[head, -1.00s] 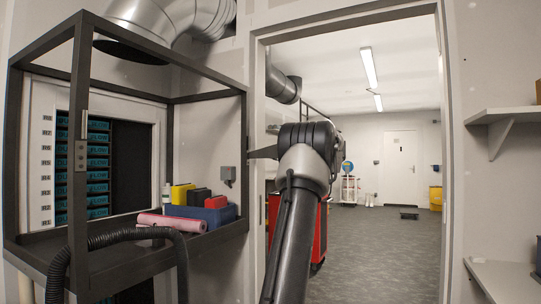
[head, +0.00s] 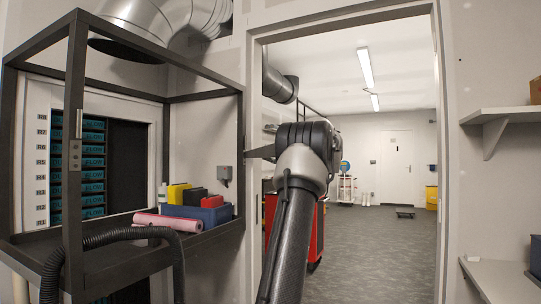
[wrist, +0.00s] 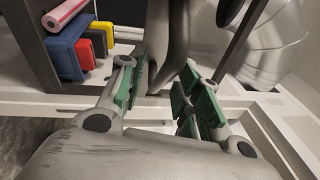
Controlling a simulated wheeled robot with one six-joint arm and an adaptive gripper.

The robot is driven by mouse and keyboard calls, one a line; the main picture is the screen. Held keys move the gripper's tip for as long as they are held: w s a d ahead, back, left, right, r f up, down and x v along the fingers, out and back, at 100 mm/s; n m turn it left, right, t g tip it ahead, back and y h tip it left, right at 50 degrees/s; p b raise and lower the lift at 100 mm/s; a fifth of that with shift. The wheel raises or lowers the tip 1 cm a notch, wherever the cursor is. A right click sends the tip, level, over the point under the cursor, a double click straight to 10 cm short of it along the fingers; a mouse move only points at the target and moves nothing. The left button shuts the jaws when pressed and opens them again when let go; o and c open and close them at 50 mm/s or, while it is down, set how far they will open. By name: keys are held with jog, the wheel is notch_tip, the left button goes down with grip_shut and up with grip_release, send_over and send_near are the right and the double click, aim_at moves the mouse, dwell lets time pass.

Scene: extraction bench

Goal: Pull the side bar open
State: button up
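The bench is a dark open frame (head: 75,70) at the left of the head view, with a rack of teal units behind it. I cannot tell for certain which part is the side bar. A dark narrow piece (head: 262,152) shows between the frame's right post and my arm. In the wrist view, my gripper (wrist: 160,98) has its green-padded fingers apart, so it is open. A dark grey piece (wrist: 172,45) reaches down to the gap between them; I see no grip on it.
A pink roll (head: 168,221), a blue bin (head: 200,213) and a yellow box (head: 178,193) lie on the bench shelf. A black hose (head: 125,234) arches in front. A doorway with open floor (head: 390,240) is at the right, and wall shelves (head: 500,114) beyond it.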

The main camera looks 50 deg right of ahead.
jog(key=s+f, duration=0.1)
jog(key=s, duration=1)
jog(key=shift+d+f, duration=0.25)
jog(key=shift+f, duration=0.05)
jog(key=shift+c, duration=0.2)
